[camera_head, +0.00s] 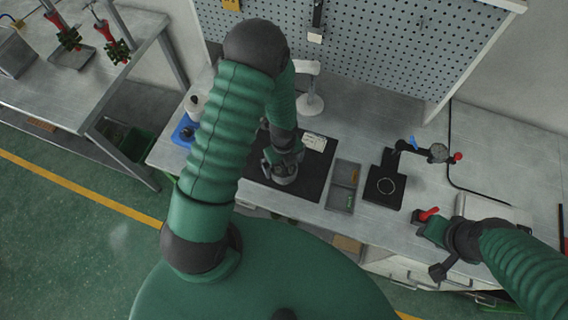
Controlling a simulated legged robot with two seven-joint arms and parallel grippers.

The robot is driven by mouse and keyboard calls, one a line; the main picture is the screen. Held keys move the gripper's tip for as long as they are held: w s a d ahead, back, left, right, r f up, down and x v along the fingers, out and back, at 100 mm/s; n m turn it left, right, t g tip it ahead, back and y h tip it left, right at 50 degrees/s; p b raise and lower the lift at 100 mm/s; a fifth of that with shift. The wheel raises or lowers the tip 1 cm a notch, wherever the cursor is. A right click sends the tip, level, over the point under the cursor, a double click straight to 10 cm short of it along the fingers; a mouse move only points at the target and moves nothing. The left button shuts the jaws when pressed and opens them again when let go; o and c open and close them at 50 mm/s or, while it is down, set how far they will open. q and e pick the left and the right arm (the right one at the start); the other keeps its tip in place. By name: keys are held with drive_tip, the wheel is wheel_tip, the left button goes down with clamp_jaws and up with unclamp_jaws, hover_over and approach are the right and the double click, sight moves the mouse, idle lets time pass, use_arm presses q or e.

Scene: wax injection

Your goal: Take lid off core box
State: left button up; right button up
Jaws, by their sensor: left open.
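My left arm crosses the middle of the view, and my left gripper (281,171) points down, open, over the black mat (313,178) on the workbench. The arm and gripper cover much of the mat's left part. I cannot make out a core box or its lid for certain; it may be hidden under the gripper. A small grey two-part tray (343,186) lies right of the mat. My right gripper (436,252) is at the lower right, near the bench's front edge; its finger opening is unclear.
A black plate with a ring (386,186) and a dial gauge (438,152) stand right of the tray. A red-handled clamp (428,214) is close to my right gripper. A blue tray (184,132) is at the left end. A pegboard (370,45) rises behind.

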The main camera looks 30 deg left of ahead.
use_arm(q)
drive_tip(key=shift+w+f, duration=0.15)
drive_tip(key=c, duration=1.3)
drive_tip(key=shift+o, duration=0.2)
